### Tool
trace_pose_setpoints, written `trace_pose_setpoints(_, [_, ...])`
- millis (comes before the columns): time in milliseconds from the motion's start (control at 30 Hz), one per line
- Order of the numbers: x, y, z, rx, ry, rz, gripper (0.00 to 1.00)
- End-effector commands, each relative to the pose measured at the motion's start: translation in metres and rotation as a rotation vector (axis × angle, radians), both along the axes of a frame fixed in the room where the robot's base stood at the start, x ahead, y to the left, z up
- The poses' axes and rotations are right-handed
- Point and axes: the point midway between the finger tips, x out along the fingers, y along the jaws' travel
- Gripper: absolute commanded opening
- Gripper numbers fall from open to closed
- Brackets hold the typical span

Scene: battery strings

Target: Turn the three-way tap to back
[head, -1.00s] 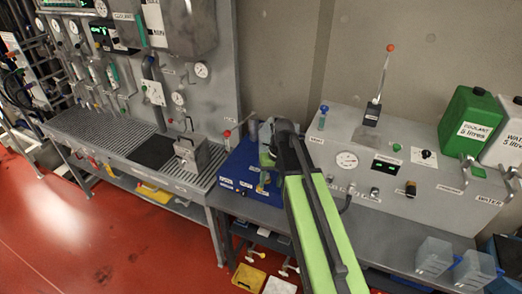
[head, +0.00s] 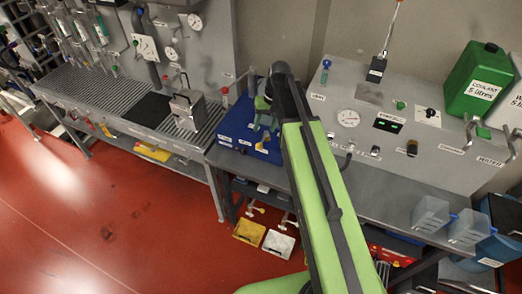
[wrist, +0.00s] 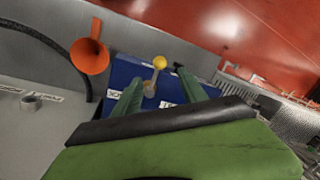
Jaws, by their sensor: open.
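The blue panel (head: 230,133) with white labels lies on the bench left of my arm. A small lever with a yellow ball (head: 261,146) stands at it, partly hidden by my gripper (head: 265,130); it looks like the three-way tap. In the wrist view the yellow ball (wrist: 159,62) on its pale stem shows between the two green fingers of my gripper (wrist: 158,76). The fingers are apart, one on each side of the stem, and no contact shows. The label wording and the tap's pointing direction cannot be read clearly.
An orange funnel-shaped part (wrist: 90,47) and a black hose (wrist: 40,38) lie left of the fingers in the wrist view. A red-knobbed lever (head: 226,91) stands behind the panel. A grey console (head: 400,140) with a gauge is to the right, a grated bench (head: 90,95) to the left.

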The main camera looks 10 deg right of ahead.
Motion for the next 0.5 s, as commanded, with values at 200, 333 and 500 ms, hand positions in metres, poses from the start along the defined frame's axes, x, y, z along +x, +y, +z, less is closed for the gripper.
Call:
trace_pose_setpoints(200, [0.0, 0.008, -0.058, 0.0, 0.0, -0.001, 0.5])
trace_pose_setpoints(333, [0.0, 0.013, -0.084, 0.0, 0.0, -0.002, 0.5])
trace_pose_setpoints(500, [0.001, 0.017, -0.1, 0.0, -0.001, -0.002, 0.5])
